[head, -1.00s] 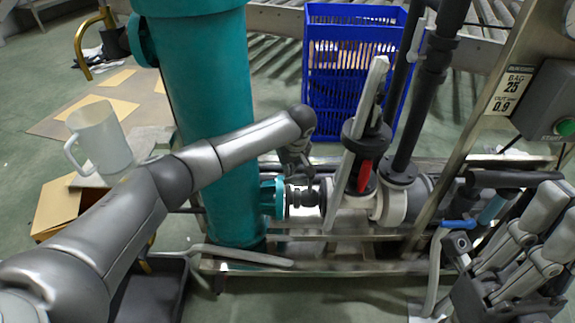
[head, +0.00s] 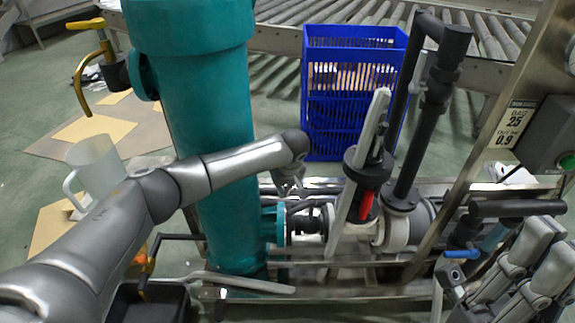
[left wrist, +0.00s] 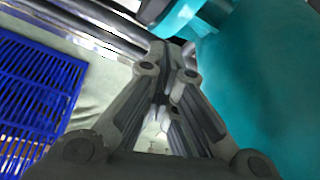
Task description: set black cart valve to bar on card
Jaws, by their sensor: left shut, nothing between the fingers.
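A card (head: 514,122) on the steel post at the right reads "BAG 25" and, less clearly, a second line with "0.9". A pipe run beside the teal column carries black fittings (head: 305,222), a long grey lever (head: 367,140) tilted upright, and a red handle (head: 366,205). I cannot tell which part is the black cart valve. My left gripper (head: 290,192) is shut and empty, just above the black fittings. In the left wrist view its fingers (left wrist: 163,65) converge beside the teal column. My right gripper (head: 530,255) is at the lower right; its fingertip gap is unclear.
The teal column (head: 205,110) stands close to my left forearm. A blue crate (head: 352,95) is behind the pipes, by a roller conveyor. A small blue-handled valve (head: 460,254) is near my right gripper. A white jug (head: 95,168) and black bin (head: 150,302) are at left.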

